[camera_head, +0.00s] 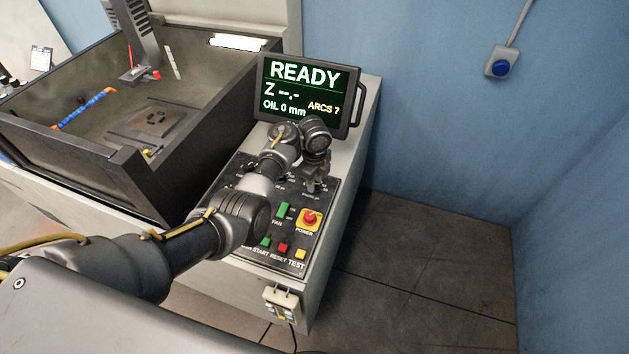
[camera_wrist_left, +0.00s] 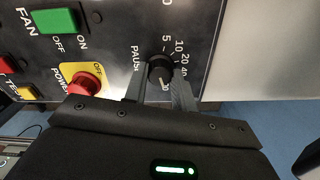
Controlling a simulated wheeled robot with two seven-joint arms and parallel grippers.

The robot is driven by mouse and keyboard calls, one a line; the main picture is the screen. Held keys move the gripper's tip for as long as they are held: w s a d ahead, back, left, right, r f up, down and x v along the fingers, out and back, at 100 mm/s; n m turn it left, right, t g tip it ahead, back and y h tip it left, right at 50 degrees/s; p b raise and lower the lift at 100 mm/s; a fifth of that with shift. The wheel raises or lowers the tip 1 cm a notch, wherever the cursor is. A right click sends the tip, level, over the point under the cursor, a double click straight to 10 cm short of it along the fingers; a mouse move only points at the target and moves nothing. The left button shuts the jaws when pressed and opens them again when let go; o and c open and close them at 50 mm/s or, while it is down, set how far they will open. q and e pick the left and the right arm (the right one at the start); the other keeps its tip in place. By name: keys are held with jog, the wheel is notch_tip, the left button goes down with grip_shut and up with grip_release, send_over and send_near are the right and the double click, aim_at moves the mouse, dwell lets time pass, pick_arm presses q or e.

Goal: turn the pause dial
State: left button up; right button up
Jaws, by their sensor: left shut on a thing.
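The pause dial (camera_wrist_left: 160,70) is a round black knob on the dark control panel, next to the label PAUSE and a printed scale of numbers. My left gripper (camera_wrist_left: 161,88) is shut on the pause dial, with one finger on each side of it in the left wrist view. A light pointer line shows on the dial's face. In the head view my left gripper (camera_head: 314,186) reaches down to the upper right part of the control panel (camera_head: 243,235), and the dial is hidden there behind the fingers. My right gripper is in neither view.
A red power knob (camera_head: 310,219) on a yellow plate and a green fan switch (camera_head: 283,210) sit close to the gripper. The screen (camera_head: 308,90) above reads READY and ARCS 7. A dark open tank (camera_head: 120,170) stands left; floor is clear at right.

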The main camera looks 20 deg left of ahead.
pick_arm(q)
jog(key=shift+r+m, duration=0.1)
jog(key=shift+m, duration=0.2)
jog(key=o, duration=1)
